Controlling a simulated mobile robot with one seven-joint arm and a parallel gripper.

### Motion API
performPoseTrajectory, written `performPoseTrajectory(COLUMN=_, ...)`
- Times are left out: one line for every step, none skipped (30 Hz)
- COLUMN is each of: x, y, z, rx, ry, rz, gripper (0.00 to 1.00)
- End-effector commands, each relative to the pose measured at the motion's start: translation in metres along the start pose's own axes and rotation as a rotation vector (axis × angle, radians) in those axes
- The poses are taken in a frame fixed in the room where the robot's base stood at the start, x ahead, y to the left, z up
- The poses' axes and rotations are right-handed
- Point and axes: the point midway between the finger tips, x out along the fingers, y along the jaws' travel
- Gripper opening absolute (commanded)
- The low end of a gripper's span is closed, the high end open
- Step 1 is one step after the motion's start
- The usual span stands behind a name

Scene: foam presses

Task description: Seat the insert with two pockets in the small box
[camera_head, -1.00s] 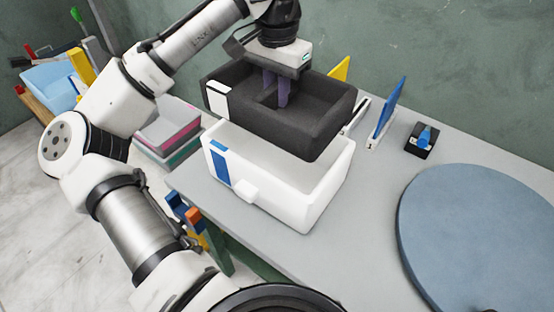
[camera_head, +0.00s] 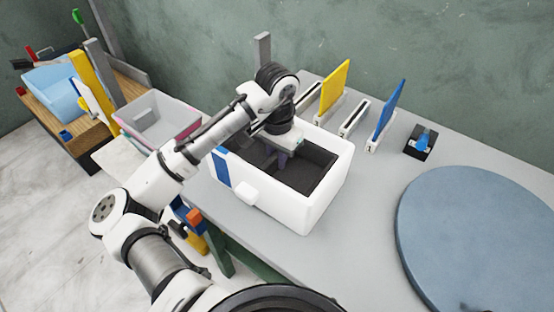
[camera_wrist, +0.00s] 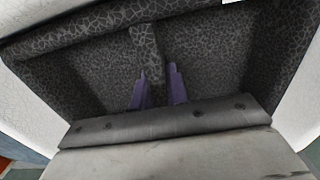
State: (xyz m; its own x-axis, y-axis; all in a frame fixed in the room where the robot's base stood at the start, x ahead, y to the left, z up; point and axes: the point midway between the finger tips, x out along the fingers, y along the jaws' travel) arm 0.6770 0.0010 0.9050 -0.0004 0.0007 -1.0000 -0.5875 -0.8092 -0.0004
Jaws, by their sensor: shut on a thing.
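The insert (camera_head: 316,164) is a dark grey foam tray with a divider between two pockets. It is down inside the small white box (camera_head: 312,208), which has a blue patch on its front and stands on the table. The box walls surround the insert, and its rim looks level with or below the box rim. I cannot see whether it touches the box floor. My gripper (camera_head: 283,160) reaches into the insert from above. In the wrist view, its purple fingers (camera_wrist: 158,90) are shut on the insert's divider (camera_wrist: 146,48).
A round blue-grey disc (camera_head: 480,235) covers the right of the table (camera_head: 375,195). A yellow panel (camera_head: 335,88) and a blue panel (camera_head: 390,108) stand upright behind the box. Bins (camera_head: 160,118) stand left of the table.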

Motion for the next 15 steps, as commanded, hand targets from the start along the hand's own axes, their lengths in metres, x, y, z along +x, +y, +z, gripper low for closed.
performPoseTrajectory(x=0.006, y=0.0, z=0.0, rx=-0.001, ry=-0.001, rz=0.002, gripper=0.0)
performPoseTrajectory(x=0.01, y=0.0, z=0.0, rx=-0.001, ry=-0.001, rz=0.002, gripper=0.0)
performPoseTrajectory(x=0.013, y=0.0, z=0.001, rx=-0.001, ry=0.0, rz=0.001, gripper=0.0)
performPoseTrajectory(x=0.015, y=0.0, z=0.0, rx=-0.001, ry=0.0, rz=0.001, gripper=0.0)
performPoseTrajectory(x=0.016, y=0.0, z=0.0, rx=-0.001, ry=0.001, rz=0.001, gripper=0.0)
performPoseTrajectory(x=0.017, y=0.0, z=0.0, rx=-0.001, ry=0.001, rz=0.001, gripper=0.0)
performPoseTrajectory(x=0.017, y=0.0, z=0.0, rx=-0.001, ry=0.001, rz=0.0, gripper=0.0)
performPoseTrajectory(x=0.017, y=0.0, z=0.0, rx=0.0, ry=0.001, rz=0.0, gripper=0.0)
performPoseTrajectory(x=0.017, y=0.0, z=0.0, rx=0.0, ry=0.001, rz=0.0, gripper=0.0)
performPoseTrajectory(x=0.017, y=0.0, z=0.0, rx=0.0, ry=0.001, rz=0.0, gripper=0.0)
performPoseTrajectory(x=0.017, y=0.0, z=0.0, rx=0.0, ry=0.001, rz=0.0, gripper=0.0)
performPoseTrajectory(x=0.017, y=0.0, z=0.0, rx=0.0, ry=0.001, rz=0.0, gripper=0.0)
performPoseTrajectory(x=0.018, y=0.0, z=0.0, rx=0.0, ry=0.001, rz=0.001, gripper=0.0)
performPoseTrajectory(x=0.018, y=0.0, z=0.0, rx=0.0, ry=0.001, rz=0.001, gripper=0.0)
performPoseTrajectory(x=0.02, y=0.0, z=0.0, rx=0.0, ry=0.001, rz=0.001, gripper=0.0)
